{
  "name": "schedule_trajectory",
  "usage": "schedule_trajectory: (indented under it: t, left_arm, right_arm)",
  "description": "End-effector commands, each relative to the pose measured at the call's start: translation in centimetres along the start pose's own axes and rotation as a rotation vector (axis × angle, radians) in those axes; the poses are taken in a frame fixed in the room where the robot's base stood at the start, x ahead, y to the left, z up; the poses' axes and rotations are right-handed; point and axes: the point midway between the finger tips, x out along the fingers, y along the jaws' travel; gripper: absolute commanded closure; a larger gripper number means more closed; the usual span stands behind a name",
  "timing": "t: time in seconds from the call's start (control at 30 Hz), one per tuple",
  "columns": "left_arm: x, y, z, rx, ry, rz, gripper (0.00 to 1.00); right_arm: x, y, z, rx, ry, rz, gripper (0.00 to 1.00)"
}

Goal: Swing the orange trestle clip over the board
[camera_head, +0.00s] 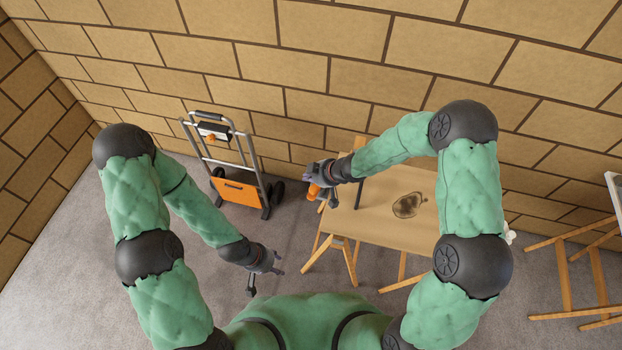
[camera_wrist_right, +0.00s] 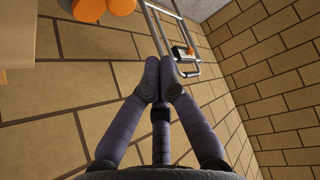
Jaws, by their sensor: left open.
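The orange trestle clip (camera_head: 314,190) is at the left edge of the tan board (camera_head: 385,220). Orange rounded parts (camera_wrist_right: 90,9) also show at the top of the right wrist view. My right gripper (camera_head: 312,176) is just above the clip in the head view. In the right wrist view its fingers (camera_wrist_right: 162,82) meet with nothing visible between them, apart from the orange parts. The gripper partly hides the clip, so I cannot tell how it sits on the board. My left gripper (camera_head: 267,278) is open and empty, low to the left of the board.
The board rests on wooden trestle legs (camera_head: 351,262) and has a dark stain (camera_head: 408,205). A dark upright bar (camera_head: 359,192) stands near its left end. A hand truck with an orange panel (camera_head: 240,192) stands by the brick wall. Another wooden trestle (camera_head: 566,285) is at right.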

Motion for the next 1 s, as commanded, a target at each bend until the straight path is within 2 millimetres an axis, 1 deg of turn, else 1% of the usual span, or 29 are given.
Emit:
schedule_trajectory:
  t: [0.03, 0.1, 0.3, 0.47, 0.53, 0.7, 0.83, 1.0]
  left_arm:
    - [0.6, -0.2, 0.0, 0.000, 0.000, 0.000, 0.56]
    - [1.1, -0.4, -0.1, 0.000, 0.000, 0.000, 0.56]
    - [2.0, -0.7, -0.1, 0.000, 0.000, 0.000, 0.56]
    - [2.6, -0.9, -0.1, 0.000, 0.000, 0.000, 0.56]
    - [2.7, -1.0, -0.1, 0.000, 0.000, 0.000, 0.56]
    - [3.0, -1.1, -0.1, 0.000, 0.000, 0.000, 0.56]
    - [3.2, -1.1, -0.1, 0.000, 0.000, 0.000, 0.56]
    - [3.2, -1.2, -0.1, 0.000, 0.000, 0.000, 0.56]
  right_arm:
    - [1.3, -0.1, 0.2, -0.002, -0.001, -0.002, 1.00]
    - [2.6, -0.1, 0.2, 0.000, 0.000, -0.002, 1.00]
    - [5.8, -0.1, 0.2, 0.000, -0.001, -0.002, 1.00]
    - [7.9, -0.1, 0.2, 0.000, -0.001, -0.001, 1.00]
    - [7.2, 0.1, 0.8, 0.003, 0.000, 0.002, 1.00]
    - [6.0, 0.1, 2.1, 0.002, -0.001, 0.003, 1.00]
    - [5.5, 0.1, 2.9, 0.002, -0.001, 0.002, 1.00]
    - [5.1, 0.0, 3.2, 0.001, -0.001, 0.001, 1.00]
